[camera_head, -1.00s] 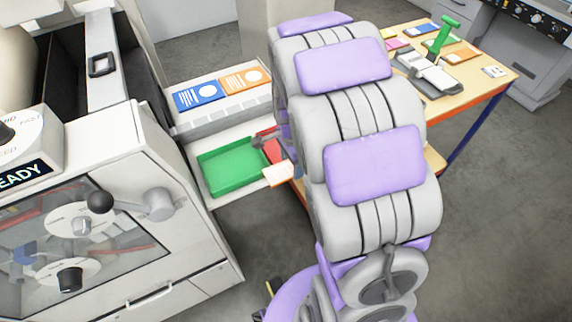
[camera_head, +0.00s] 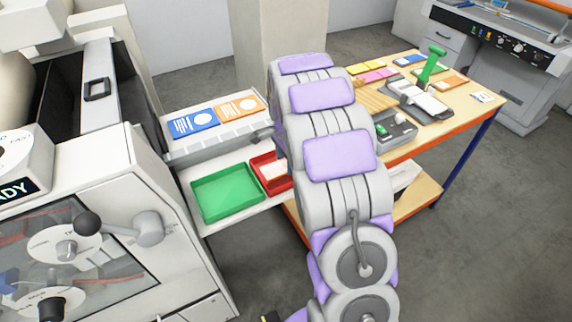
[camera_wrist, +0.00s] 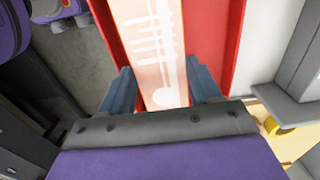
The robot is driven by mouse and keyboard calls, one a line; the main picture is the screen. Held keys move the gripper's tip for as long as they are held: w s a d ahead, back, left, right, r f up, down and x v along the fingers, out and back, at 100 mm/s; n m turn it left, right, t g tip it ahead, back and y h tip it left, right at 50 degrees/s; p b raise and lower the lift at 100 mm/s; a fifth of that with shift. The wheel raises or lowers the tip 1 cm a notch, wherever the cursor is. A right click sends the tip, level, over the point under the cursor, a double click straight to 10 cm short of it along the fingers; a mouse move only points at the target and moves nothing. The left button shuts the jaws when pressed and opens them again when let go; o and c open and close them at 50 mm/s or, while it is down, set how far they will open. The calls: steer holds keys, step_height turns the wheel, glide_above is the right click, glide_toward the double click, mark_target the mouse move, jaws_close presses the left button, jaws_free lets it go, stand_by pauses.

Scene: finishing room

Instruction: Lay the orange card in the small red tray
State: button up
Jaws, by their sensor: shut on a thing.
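My gripper (camera_wrist: 162,88) is shut on the orange card (camera_wrist: 156,45), which looks pale and washed out with white print. The card extends away between the two fingers. Red surface of the small red tray (camera_wrist: 225,45) shows on both sides of the card in the wrist view. In the head view the small red tray (camera_head: 257,162) is partly hidden by my arm. The card's pale end (camera_head: 272,170) shows within its outline. I cannot tell whether the card touches the tray floor. My gripper is hidden behind the arm there.
An empty green tray (camera_head: 226,192) sits left of the red one on a pale shelf. Blue (camera_head: 193,122) and orange (camera_head: 240,107) panels lie behind. A worktable (camera_head: 425,140) with several cards and a green-handled tool (camera_head: 432,64) stands right. A machine (camera_head: 90,220) stands left.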

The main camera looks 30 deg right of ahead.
mark_target(285, 162)
steer(key=shift+w+d, duration=0.2)
steer(key=shift+w, duration=0.8)
steer(key=shift+d+f+b, duration=0.2)
steer(key=shift+f+b, duration=0.25)
steer(key=shift+f, duration=0.55)
steer(key=shift+d+f+b, duration=0.15)
steer(key=shift+f+b, duration=0.25)
steer(key=shift+f, duration=0.55)
steer(key=shift+a, duration=0.2)
steer(key=o, duration=1)
steer(key=shift+d, duration=0.1)
steer(key=shift+r, duration=0.15)
